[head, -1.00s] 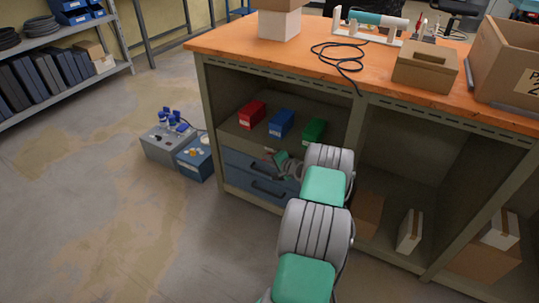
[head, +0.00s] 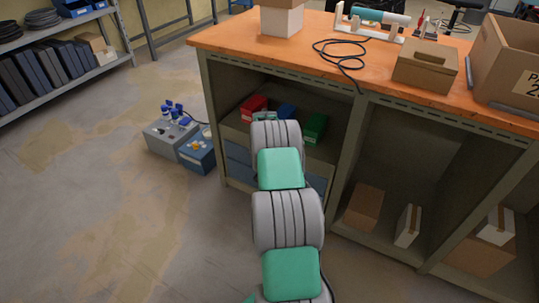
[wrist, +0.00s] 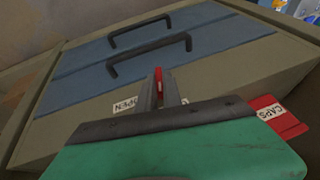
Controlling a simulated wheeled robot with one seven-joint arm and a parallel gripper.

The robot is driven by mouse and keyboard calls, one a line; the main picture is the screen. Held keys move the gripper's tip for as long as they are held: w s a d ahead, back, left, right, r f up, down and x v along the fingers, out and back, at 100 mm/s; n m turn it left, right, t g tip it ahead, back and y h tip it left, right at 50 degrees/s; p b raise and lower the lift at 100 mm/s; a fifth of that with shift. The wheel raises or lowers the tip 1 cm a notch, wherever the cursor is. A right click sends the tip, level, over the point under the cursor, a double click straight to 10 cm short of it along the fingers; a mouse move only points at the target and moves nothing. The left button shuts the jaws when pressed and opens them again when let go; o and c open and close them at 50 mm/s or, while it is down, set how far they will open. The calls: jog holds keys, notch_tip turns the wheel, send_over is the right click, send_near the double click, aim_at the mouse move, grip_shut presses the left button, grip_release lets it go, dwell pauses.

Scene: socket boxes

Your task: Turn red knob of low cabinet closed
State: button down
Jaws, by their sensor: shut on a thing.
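The red knob (wrist: 158,75) shows in the wrist view as a narrow red piece between my fingers. My gripper (wrist: 160,88) is shut on it. The knob stands by a beige surface (wrist: 70,132) of the low cabinet, next to the blue drawers. A white OPEN label (wrist: 125,105) is left of the fingers; a second white label is mostly hidden behind the right finger. In the head view my arm hides the knob and most of my gripper. The knob's exact turn angle is hard to tell.
Blue drawers (wrist: 200,50) with dark handles (wrist: 150,58) lie just beyond my fingers. A red CAPS bin (wrist: 283,122) is close on the right in the wrist view. Blue (head: 288,111) and green (head: 315,127) bins share its shelf. Grey and blue boxes (head: 197,155) stand on the floor left of the bench.

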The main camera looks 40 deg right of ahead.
jog(key=shift+w+a+n+g+h+b, duration=0.15)
jog(key=shift+n+g+h+b, duration=0.3)
jog(key=shift+g, duration=0.45)
jog(key=c, duration=1.5)
grip_release()
jog(key=w+p+v, duration=0.1)
jog(key=p+v, duration=0.1)
jog(key=v, duration=0.5)
jog(key=shift+s+r, duration=0.4)
jog(key=shift+s, duration=0.1)
